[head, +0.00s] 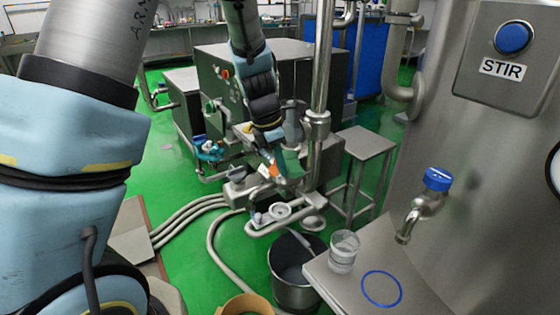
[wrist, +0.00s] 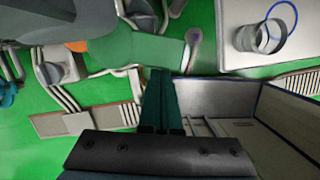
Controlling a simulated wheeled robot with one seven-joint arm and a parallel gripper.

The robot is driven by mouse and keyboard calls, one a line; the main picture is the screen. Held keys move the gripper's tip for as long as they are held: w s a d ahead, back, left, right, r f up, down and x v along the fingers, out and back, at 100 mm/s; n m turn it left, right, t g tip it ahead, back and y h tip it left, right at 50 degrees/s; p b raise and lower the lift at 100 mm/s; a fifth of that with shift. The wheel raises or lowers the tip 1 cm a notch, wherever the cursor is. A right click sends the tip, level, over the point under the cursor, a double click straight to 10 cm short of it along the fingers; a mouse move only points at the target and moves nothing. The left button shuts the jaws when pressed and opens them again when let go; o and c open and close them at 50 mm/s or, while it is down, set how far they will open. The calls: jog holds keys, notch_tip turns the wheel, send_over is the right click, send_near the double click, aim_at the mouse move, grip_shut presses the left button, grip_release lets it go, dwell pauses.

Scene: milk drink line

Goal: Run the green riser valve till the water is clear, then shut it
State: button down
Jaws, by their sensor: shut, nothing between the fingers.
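The steel riser pipe (head: 322,75) stands upright in the middle of the head view. A green part (head: 290,163), probably the green valve's handle, shows beside its lower end; a flat green piece (wrist: 148,47) also shows in the wrist view ahead of the fingers. My gripper (wrist: 160,75) is shut and empty, its teal fingers together. In the head view my arm's end comes down close to the green part, and contact cannot be told. A steel bucket (head: 295,290) stands on the floor below. I see no water stream, and the valve's setting is unclear.
A clear cup (head: 344,251) stands on a steel shelf (head: 335,283) beside a blue ring mark (head: 382,288). A blue-handled tap (head: 430,195) and a STIR button (head: 513,38) are on the tank at right. Hoses (head: 215,245) run across the green floor. A small steel stand (head: 366,143) is behind.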

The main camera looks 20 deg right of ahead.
jog(key=shift+s+d+p, duration=0.45)
jog(key=shift+d+p, duration=0.35)
jog(key=shift+p, duration=0.2)
jog(key=shift+d, duration=0.1)
